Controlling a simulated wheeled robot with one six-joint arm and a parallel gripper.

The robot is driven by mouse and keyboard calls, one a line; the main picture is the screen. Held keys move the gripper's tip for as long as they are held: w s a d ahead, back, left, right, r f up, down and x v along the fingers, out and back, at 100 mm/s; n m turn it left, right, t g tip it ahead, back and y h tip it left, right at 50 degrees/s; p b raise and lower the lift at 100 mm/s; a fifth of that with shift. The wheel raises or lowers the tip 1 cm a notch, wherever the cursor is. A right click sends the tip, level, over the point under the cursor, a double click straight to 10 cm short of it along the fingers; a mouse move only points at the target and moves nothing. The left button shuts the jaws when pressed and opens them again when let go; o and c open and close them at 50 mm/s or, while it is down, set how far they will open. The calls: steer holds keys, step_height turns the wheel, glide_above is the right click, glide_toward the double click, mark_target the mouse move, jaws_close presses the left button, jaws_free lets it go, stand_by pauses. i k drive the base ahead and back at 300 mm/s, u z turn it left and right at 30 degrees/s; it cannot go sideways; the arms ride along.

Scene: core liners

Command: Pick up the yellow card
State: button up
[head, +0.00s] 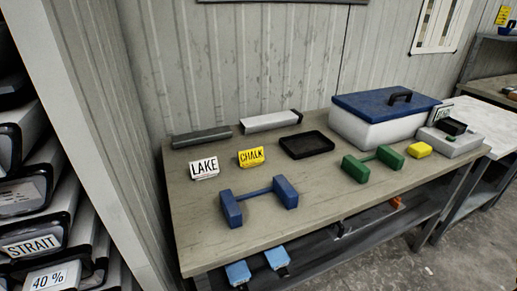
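The yellow card (251,157) reads "CHALK" in black letters. It stands tilted back on the grey-green workbench (300,225), left of the middle. A white card (204,169) reading "LAKE" stands just to its left, with a small gap between them. A black tray (307,145) lies to the right of the yellow card. My gripper is not in view.
A blue dumbbell-shaped block piece (258,197) lies in front of the cards. Behind them lie a grey bar (201,137) and a light core liner (270,122). Shelves (38,205) stand at left.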

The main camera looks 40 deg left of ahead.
mark_target(250, 157)
steer(key=u, duration=0.45)
steer(key=i, duration=0.9)
steer(key=u, duration=1.2)
steer(key=i, duration=0.6)
steer(key=u, duration=0.45)
